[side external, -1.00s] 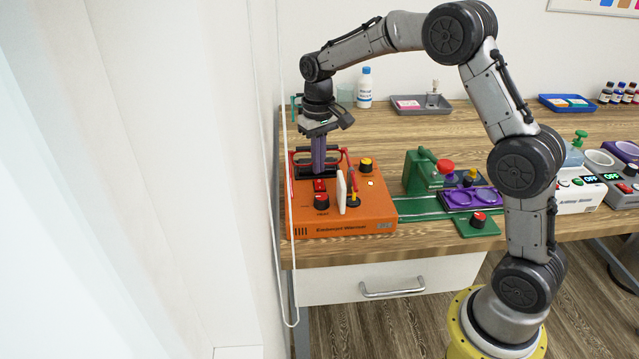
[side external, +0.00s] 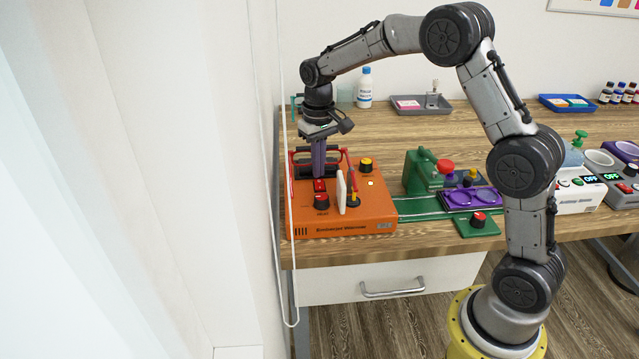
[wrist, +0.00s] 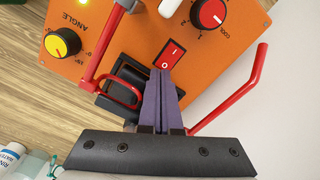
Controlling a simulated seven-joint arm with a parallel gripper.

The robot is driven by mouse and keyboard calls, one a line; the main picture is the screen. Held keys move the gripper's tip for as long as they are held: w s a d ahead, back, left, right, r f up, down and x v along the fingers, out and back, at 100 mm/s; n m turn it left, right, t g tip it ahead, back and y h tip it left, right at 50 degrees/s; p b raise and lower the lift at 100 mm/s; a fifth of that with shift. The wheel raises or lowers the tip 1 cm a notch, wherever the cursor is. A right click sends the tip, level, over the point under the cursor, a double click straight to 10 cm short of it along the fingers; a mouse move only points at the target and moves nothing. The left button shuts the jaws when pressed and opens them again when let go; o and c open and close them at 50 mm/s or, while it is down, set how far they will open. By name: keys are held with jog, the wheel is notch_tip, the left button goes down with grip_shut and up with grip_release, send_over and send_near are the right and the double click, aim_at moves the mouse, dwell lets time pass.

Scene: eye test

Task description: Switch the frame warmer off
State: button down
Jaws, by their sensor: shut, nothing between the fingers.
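The frame warmer (side external: 345,213) is an orange box at the left end of the bench. Its red rocker switch (wrist: 171,53), marked I and O, is on the top face; it also shows in the side view (side external: 319,185). I cannot tell which end is pressed in. A yellow-green lamp (side external: 370,183) on the warmer is lit. My gripper (wrist: 158,74) is shut and empty, its purple fingers pointing down at the warmer. The fingertips are at the O end of the switch; whether they touch it is unclear. The gripper also shows in the side view (side external: 319,174).
A red-and-black knob (wrist: 209,12) and a yellow angle knob (wrist: 62,43) flank the switch. Red wire arms (wrist: 240,95) rise around my fingers. A green device (side external: 420,172) stands to the right.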

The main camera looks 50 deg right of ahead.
jog(key=shift+f, duration=0.45)
jog(key=shift+r, duration=0.1)
notch_tip(320, 180, up, 7)
dwell(1.0)
